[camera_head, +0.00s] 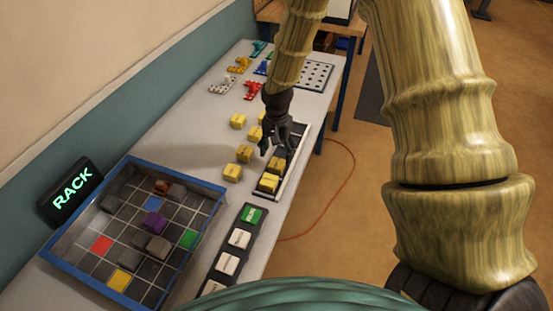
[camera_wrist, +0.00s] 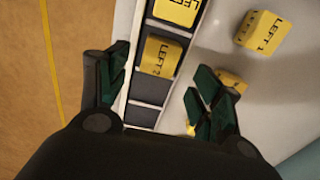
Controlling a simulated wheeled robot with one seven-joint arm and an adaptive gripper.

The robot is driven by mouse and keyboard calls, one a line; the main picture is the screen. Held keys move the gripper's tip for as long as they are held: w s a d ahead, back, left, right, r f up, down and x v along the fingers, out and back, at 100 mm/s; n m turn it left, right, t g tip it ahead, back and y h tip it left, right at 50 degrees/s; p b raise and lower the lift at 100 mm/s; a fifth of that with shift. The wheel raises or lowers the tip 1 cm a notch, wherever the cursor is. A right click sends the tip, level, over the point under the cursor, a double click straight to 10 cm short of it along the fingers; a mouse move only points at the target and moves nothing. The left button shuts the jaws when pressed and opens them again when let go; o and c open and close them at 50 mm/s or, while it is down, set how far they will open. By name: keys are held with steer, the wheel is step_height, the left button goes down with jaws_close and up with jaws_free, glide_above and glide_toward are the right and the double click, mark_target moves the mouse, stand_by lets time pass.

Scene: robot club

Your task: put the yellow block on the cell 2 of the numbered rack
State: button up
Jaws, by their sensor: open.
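A dark rack strip with a pale border (camera_head: 295,150) lies along the table's right edge; its cells also show in the wrist view (camera_wrist: 150,90). Two yellow blocks stand in it: one in the wrist view (camera_wrist: 160,56) lies just ahead of my fingertips, the other (camera_wrist: 175,10) is cut by the top edge. No cell numbers are readable. Several loose yellow blocks (camera_head: 244,154) stand left of the strip; one marked "LEFT 1" (camera_wrist: 262,32) shows in the wrist view. My gripper (camera_head: 277,148) is open and empty above the strip, fingers on either side of it in the wrist view (camera_wrist: 160,88).
A blue-rimmed tray (camera_head: 118,281) with coloured squares and blocks stands at the left, beside a "RACK" sign (camera_head: 73,191). A strip with green and white cards (camera_head: 240,240) lies nearer. Coloured parts (camera_head: 252,90) and a dotted white board (camera_head: 315,75) are farther back.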

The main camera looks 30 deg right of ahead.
mark_target(277, 163)
steer(key=shift+r+b, duration=0.6)
steer(key=shift+r, duration=2.25)
